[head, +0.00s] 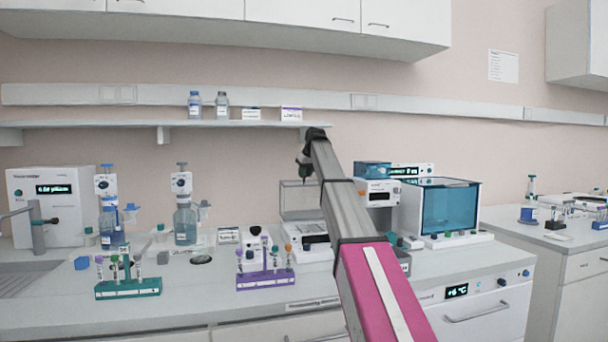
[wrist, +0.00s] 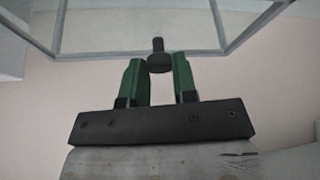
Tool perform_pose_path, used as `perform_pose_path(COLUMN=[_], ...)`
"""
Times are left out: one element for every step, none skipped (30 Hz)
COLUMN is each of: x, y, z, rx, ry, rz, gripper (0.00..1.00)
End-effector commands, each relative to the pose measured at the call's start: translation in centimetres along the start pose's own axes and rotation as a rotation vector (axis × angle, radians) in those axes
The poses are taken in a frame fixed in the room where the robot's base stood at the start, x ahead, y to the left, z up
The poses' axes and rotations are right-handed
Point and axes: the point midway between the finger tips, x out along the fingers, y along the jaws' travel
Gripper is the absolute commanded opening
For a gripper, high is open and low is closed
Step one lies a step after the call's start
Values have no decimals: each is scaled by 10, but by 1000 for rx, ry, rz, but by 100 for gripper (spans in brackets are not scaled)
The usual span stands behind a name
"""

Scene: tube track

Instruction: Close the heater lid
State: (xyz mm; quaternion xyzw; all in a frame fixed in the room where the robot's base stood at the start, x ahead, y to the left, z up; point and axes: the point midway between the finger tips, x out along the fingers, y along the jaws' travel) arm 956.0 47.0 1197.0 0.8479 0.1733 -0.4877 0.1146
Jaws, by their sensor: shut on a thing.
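A clear box-shaped lid with pale frame edges (wrist: 140,50) fills the upper part of the wrist view. A short dark knob (wrist: 158,62) on it sits between the green fingers of my gripper (wrist: 157,70), which is shut on it. In the head view my gripper (head: 306,172) points down at the top of a clear box (head: 296,200) on a white instrument with a keypad (head: 314,238). My arm hides the right side of this box. The knob is too small to make out in the head view, and I cannot tell there how far the lid is open.
A purple tube rack (head: 265,282) and a green tube rack (head: 128,289) stand at the bench front. A blue-windowed cabinet (head: 447,210) stands right of my arm. A shelf (head: 230,124) with bottles runs behind and above. Bare bench lies between the racks.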

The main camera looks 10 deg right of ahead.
Motion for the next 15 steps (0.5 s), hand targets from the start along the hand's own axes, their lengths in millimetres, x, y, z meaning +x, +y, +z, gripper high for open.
perform_pose_path(x=[-6, -8, -12, -15, -17, -21, -23, -25, -28, -30, -31, -33, -34, -35, -36], y=[-5, -6, -8, -10, -12, -14, -15, -17, -19, -20, -22, -24, -25, -27, -29], z=[14, 18, 25, 30, 35, 42, 48, 53, 61, 66, 72, 79, 84, 90, 98], rx=[-3, -6, -10, -13, -15, -19, -22, -25, -29, -32, -34, -39, -42, -44, -49], ry=[36, 60, 92, 118, 144, 180, 207, 235, 272, 300, 327, 363, 391, 419, 454], rz=[8, 15, 23, 29, 35, 43, 50, 58, 66, 73, 80, 89, 96, 102, 111], gripper=[0, 0, 0, 0, 0, 0, 0, 0, 0, 0, 0, 0, 0, 0, 0])
